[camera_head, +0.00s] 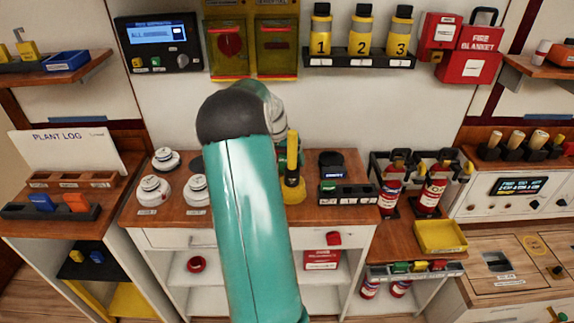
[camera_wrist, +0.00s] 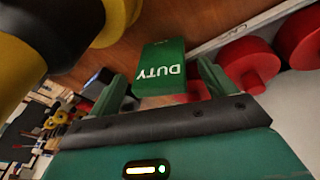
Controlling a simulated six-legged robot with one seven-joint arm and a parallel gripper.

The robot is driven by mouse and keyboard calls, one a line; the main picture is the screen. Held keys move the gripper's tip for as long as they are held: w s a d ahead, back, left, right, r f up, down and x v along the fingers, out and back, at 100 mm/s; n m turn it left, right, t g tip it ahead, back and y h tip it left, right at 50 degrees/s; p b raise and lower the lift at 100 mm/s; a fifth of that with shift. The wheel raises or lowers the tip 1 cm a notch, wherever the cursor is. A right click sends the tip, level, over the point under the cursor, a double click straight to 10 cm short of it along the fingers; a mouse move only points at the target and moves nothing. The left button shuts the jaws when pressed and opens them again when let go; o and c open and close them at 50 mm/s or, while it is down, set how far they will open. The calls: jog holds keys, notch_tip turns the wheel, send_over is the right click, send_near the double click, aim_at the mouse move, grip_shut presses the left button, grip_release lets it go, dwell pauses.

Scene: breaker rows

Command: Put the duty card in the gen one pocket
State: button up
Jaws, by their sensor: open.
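The duty card is a green block with white "DUTY" lettering, upside down in the wrist view (camera_wrist: 162,68). It lies ahead of my gripper (camera_wrist: 163,86), between the lines of the two green fingers. The fingers are apart, and I cannot tell whether either touches the card. In the head view my teal arm hides most of my gripper, and I cannot surely pick out the card. A dark rack with small pockets (camera_head: 348,195) stands on the middle counter, with something green at its left end. No label that I can read says gen one.
A yellow upright object (camera_head: 292,185) stands close beside my arm. White round-topped units (camera_head: 153,192) stand to the left. Red extinguishers (camera_head: 432,192) and a yellow tray (camera_head: 440,236) are to the right. A black rack (camera_head: 50,212) holds blue and orange pieces at far left.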

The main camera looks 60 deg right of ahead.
jog(key=c, duration=1.2)
jog(key=shift+c, duration=0.2)
notch_tip(320, 180, up, 10)
jog(key=shift+r, duration=0.1)
